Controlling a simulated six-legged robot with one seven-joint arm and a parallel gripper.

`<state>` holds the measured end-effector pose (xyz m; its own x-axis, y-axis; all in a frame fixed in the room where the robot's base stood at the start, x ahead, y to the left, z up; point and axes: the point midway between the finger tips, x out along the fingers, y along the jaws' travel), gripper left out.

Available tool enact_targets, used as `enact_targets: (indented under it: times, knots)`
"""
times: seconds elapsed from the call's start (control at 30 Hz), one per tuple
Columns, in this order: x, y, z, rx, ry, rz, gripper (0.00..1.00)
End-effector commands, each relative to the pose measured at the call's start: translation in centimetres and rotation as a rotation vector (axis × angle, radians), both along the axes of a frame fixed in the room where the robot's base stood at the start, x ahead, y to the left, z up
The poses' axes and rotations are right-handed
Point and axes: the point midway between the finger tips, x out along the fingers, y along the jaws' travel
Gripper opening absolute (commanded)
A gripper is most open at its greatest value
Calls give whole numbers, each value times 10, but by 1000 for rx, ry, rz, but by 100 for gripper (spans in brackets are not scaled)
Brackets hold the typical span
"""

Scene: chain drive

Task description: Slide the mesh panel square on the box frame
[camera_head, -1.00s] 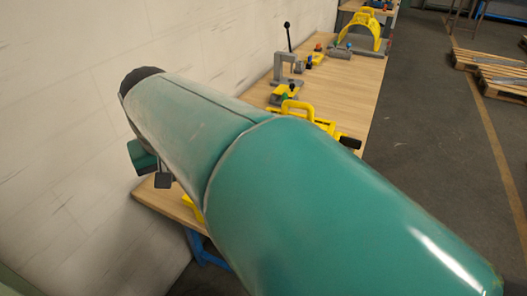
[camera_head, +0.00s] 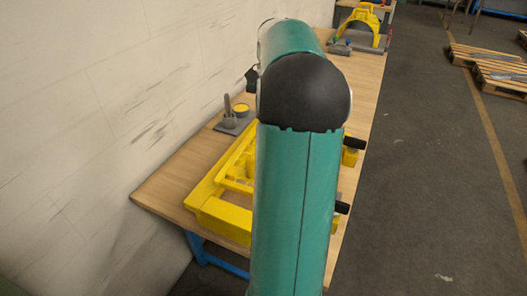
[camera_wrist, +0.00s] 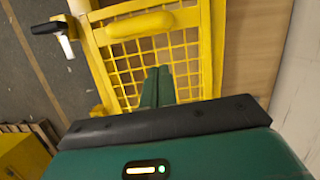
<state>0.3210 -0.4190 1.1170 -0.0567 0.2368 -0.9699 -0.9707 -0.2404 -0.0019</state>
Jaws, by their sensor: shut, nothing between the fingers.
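The yellow mesh panel (camera_wrist: 140,25), a square grid with a rounded bar across it, fills the upper middle of the wrist view. The yellow box frame (camera_wrist: 217,50) shows as a wider rail along its right side. In the head view the box frame (camera_head: 222,212) lies on the bench, partly hidden behind my arm. I cannot tell how squarely the panel sits on it. My gripper (camera_wrist: 157,72) is shut and empty, its green fingers together over the mesh. I cannot tell whether the fingertips touch it. In the head view my arm hides the gripper.
The wooden bench (camera_head: 165,188) runs along a pale wall (camera_head: 90,110). A grey block with a peg (camera_head: 229,118) stands behind the frame near the wall. A black handle (camera_wrist: 48,28) with a pale lever sticks out left of the panel. A yellow arched fixture (camera_head: 362,20) stands farther back.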

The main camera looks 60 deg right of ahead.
Motion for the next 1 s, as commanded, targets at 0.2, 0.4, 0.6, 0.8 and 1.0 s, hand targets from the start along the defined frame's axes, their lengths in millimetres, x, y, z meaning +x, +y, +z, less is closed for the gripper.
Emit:
enact_targets:
  times: [0.2,0.4,0.6,0.8,1.0]
  knots:
    - [-18,-31,-10,45,11,-80,0]
    - [-18,-26,-27,48,13,-82,0]
    - [-20,-15,-63,48,14,-82,0]
    - [-22,-3,-101,48,13,-81,0]
    - [-27,24,-105,44,11,-82,0]
